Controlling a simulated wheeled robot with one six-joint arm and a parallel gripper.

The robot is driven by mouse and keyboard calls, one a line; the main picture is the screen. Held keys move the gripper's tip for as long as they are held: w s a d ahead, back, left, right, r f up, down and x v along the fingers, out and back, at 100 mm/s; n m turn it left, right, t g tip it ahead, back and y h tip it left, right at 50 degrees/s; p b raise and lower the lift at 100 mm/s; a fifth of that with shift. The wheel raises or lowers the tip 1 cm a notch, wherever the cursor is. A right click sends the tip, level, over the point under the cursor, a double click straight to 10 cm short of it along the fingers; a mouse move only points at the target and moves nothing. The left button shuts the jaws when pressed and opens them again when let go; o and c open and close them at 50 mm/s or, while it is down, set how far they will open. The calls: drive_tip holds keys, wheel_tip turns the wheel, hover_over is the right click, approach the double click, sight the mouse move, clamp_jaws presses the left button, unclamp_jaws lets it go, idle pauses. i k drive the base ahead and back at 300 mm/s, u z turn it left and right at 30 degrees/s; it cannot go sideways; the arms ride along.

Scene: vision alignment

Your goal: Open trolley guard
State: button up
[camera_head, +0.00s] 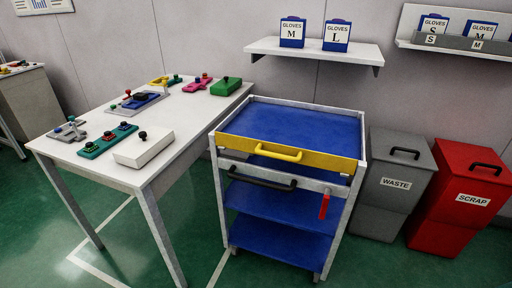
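The trolley (222,190) stands in the middle of the view, a pale frame with blue shelves. A yellow guard bar (310,159) with a yellow handle (278,152) runs across the front of its top shelf (290,127). The top shelf looks empty. Below the guard is a black bar handle (262,179) on the pale front rail. A red tab (324,206) hangs at the right of the front. My gripper is not in view.
A white table (185,135) with several coloured fixtures stands close to the trolley's left. A grey waste bin (393,190) and a red scrap bin (465,205) stand at right. A wall shelf (315,50) holds glove boxes. Green floor in front looks clear.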

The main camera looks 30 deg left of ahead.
sight(347, 167)
drive_tip(key=u, duration=2.9)
drive_tip(key=i, duration=2)
drive_tip(key=z, duration=2.75)
